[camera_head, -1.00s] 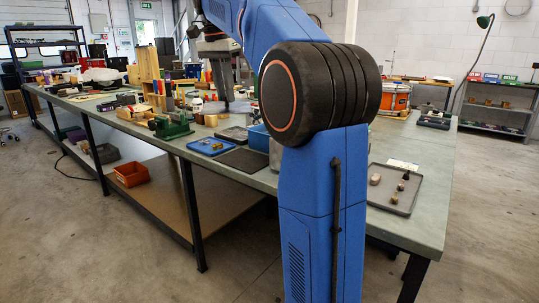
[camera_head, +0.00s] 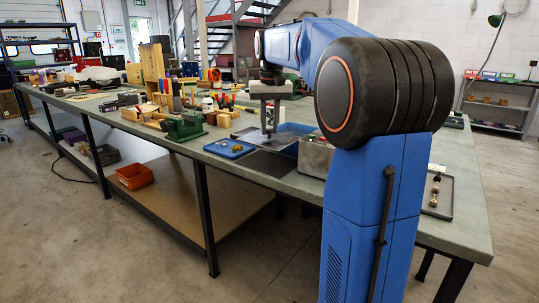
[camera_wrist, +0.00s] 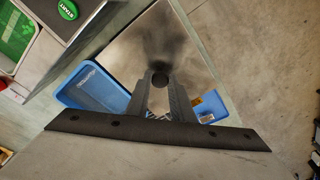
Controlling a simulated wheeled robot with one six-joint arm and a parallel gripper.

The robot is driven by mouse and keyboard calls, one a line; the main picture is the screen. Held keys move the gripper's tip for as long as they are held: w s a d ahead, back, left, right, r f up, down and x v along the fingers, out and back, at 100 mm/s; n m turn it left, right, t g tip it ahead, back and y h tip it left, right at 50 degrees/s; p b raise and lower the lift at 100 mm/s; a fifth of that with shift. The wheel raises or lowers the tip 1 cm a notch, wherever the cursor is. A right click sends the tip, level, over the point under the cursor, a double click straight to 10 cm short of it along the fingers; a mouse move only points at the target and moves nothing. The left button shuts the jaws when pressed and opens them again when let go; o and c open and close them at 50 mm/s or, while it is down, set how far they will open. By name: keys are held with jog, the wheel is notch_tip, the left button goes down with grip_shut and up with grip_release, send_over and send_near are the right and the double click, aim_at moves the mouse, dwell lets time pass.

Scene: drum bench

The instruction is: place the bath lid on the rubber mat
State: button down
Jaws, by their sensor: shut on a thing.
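My gripper (camera_head: 270,130) hangs over the bench, behind the dark flat rubber mat (camera_head: 264,163). In the wrist view my gripper (camera_wrist: 160,82) is shut on the dark knob of the bath lid (camera_wrist: 146,42), a square sheet of shiny metal. The lid lies across the view beyond the fingers and overlaps a blue container below it. The metal box (camera_head: 316,156) stands to the right of the mat.
A blue tray (camera_head: 229,148) with small pieces lies left of the mat. A green vise (camera_head: 185,127) stands farther left. A blue container (camera_wrist: 90,87) shows beside the lid. A grey tray (camera_head: 438,208) with small items lies at the right. My arm hides part of the bench.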

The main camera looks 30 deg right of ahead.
aim_at(269, 140)
jog(key=shift+f, duration=3.9)
jog(key=shift+f, duration=0.15)
jog(key=c, duration=1.5)
grip_release()
jog(key=shift+c, duration=0.2)
